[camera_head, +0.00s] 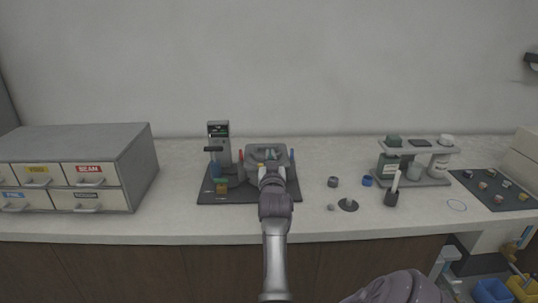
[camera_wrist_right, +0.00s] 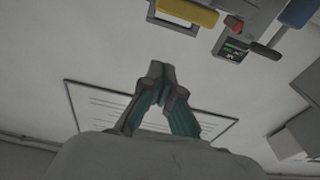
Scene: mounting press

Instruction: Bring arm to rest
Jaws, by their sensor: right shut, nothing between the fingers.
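My right arm comes in from the bottom middle in the head view and reaches over the counter to the mounting press. Its gripper (camera_head: 268,160) is in front of the press (camera_head: 220,145) and partly hides the grey part on its right side. In the right wrist view the green-tipped fingers (camera_wrist_right: 160,75) are together with nothing between them. There the press's small screen (camera_wrist_right: 232,46), a yellow bar (camera_wrist_right: 186,12) and a blue handle (camera_wrist_right: 297,12) are at the top, apart from the fingers. My left gripper is not in view.
A drawer cabinet (camera_head: 95,145) stands at the left. The counter's front strip (camera_head: 170,228) is clear.

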